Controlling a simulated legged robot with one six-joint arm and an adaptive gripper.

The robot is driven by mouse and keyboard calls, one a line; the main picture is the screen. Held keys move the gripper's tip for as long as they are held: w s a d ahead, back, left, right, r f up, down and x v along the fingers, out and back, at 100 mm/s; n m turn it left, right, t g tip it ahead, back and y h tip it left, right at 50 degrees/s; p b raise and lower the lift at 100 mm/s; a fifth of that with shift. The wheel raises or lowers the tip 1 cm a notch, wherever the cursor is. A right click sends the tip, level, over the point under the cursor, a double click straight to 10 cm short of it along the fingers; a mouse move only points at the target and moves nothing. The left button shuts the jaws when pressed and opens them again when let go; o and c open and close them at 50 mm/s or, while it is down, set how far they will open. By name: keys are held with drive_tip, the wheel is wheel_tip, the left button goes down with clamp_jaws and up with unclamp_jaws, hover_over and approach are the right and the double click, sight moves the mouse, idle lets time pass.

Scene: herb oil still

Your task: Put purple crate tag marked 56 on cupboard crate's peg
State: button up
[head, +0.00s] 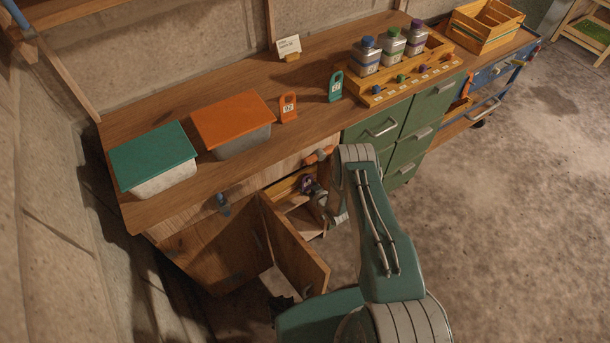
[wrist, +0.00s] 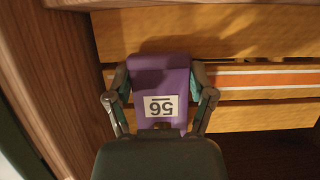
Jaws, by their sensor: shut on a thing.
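The purple crate tag marked 56 (wrist: 160,75) is between the two fingers of my gripper (wrist: 160,92), which is shut on it. The number reads upside down in the wrist view. A small bit of purple also shows at my gripper (head: 313,190) in the head view, inside the open cupboard. The cupboard crate (wrist: 240,36) has yellow wooden slats and an orange and white stripe, and is right behind the tag; its edge (head: 285,184) shows in the head view. I cannot make out the peg; the tag or gripper may hide it. I cannot tell whether tag and crate touch.
The cupboard's side wall (wrist: 50,75) is close on the left in the wrist view. The open cupboard door (head: 295,250) stands in front. On the counter (head: 300,72) are an orange tag (head: 288,107), a teal tag (head: 335,87), lidded bins and bottles in a rack.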

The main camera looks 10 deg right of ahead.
drive_tip(key=o, duration=1)
drive_tip(key=v, duration=1.2)
drive_tip(key=shift+f, duration=0.15)
clamp_jaws()
